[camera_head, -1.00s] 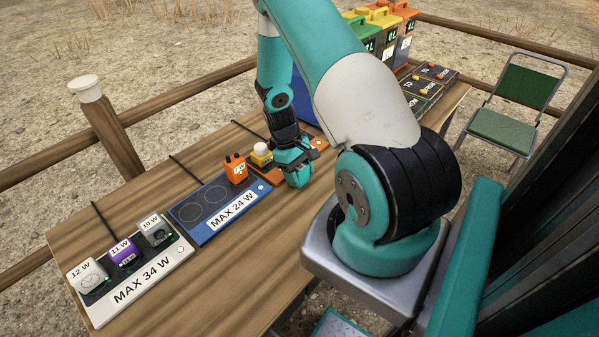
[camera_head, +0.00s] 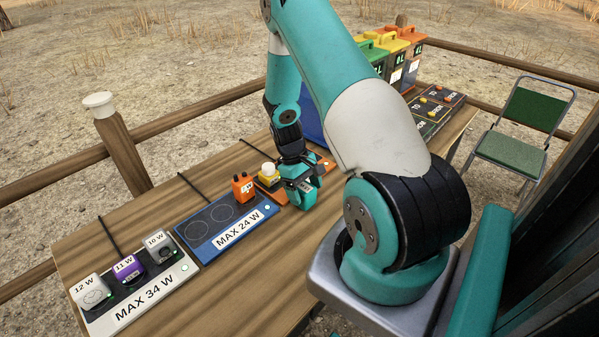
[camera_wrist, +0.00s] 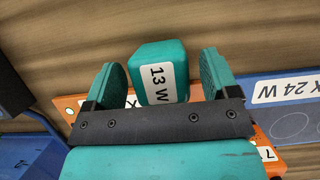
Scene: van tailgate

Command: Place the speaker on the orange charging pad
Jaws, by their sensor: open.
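A teal box labelled 13 W (camera_wrist: 160,75) lies between the fingers of my gripper (camera_wrist: 165,82) in the wrist view, with a narrow gap on each side. The frames do not show for certain that it is the speaker. My gripper (camera_head: 303,190) is open and low over the table, at the front edge of the orange charging pad (camera_head: 322,163). The pad also shows beneath the gripper in the wrist view (camera_wrist: 70,106). The box appears on the front side of the pad; its lower part is hidden. A yellow device with a white top (camera_head: 267,175) stands on the pad.
A blue MAX 24 W pad (camera_head: 212,238) holds an orange device (camera_head: 243,186) and has empty circles. A white MAX 34 W pad (camera_head: 120,316) holds several devices. Bare table (camera_head: 240,285) lies in front. Coloured cases (camera_head: 392,50) and dark panels (camera_head: 432,105) stand behind right.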

